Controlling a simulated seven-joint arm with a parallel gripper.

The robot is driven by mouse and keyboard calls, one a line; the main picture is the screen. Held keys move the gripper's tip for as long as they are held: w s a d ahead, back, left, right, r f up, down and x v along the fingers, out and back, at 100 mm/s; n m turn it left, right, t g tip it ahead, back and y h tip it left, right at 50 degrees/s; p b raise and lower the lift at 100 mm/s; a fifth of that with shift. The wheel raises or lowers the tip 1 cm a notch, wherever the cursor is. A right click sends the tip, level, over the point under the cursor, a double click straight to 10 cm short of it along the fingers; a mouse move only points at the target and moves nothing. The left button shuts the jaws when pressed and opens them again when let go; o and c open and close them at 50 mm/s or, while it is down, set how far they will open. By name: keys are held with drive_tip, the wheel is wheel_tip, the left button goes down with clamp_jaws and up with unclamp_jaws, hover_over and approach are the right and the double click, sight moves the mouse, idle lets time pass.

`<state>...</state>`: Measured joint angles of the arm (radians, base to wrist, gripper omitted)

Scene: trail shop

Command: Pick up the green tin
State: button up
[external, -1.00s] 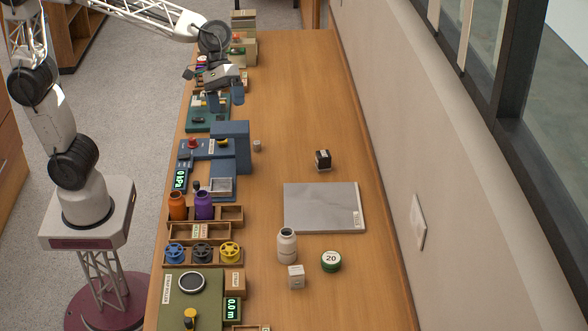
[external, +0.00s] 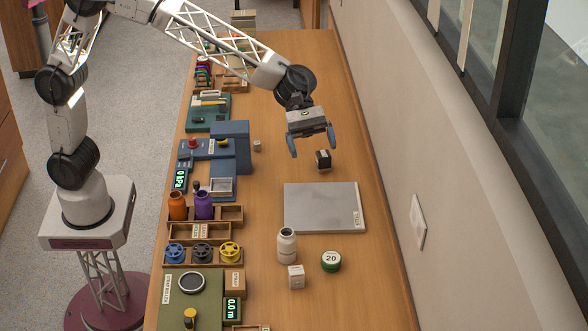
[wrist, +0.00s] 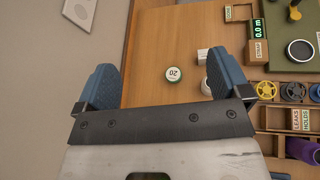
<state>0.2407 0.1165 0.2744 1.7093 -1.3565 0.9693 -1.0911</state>
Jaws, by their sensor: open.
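The green tin (external: 331,261) is a small round tin with a white lid marked 20. It sits on the wooden bench, right of a white bottle, in the external view. In the wrist view the tin (wrist: 172,74) shows between the two fingers, well beyond them. My gripper (external: 313,147) is open and empty, above the bench near a small black-topped block. It is farther up the bench than the tin, past the grey plate. The blue fingertips also show in the wrist view (wrist: 158,85).
A white bottle (external: 287,245) and a small white box (external: 296,277) stand close left of the tin. A grey plate (external: 322,207) lies between tin and gripper. The black-topped block (external: 323,160) is near my gripper. Racks and devices line the left edge; the wall is at right.

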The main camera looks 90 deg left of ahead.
drive_tip(key=w+d+f+n, duration=0.1)
drive_tip(key=w+d+n, duration=0.1)
drive_tip(key=w+d, duration=0.1)
approach(329, 252)
drive_tip(key=shift+h, duration=0.3)
drive_tip(key=x, duration=0.2)
drive_tip(key=f+x, duration=0.1)
drive_tip(key=x, duration=0.1)
drive_tip(key=shift+s, duration=0.2)
drive_tip(key=shift+x, duration=1.35)
drive_tip(key=shift+w+x, duration=0.1)
drive_tip(key=shift+x, duration=1.2)
drive_tip(key=shift+w+x, duration=0.15)
drive_tip(key=shift+x, duration=1.15)
drive_tip(key=shift+r, duration=0.2)
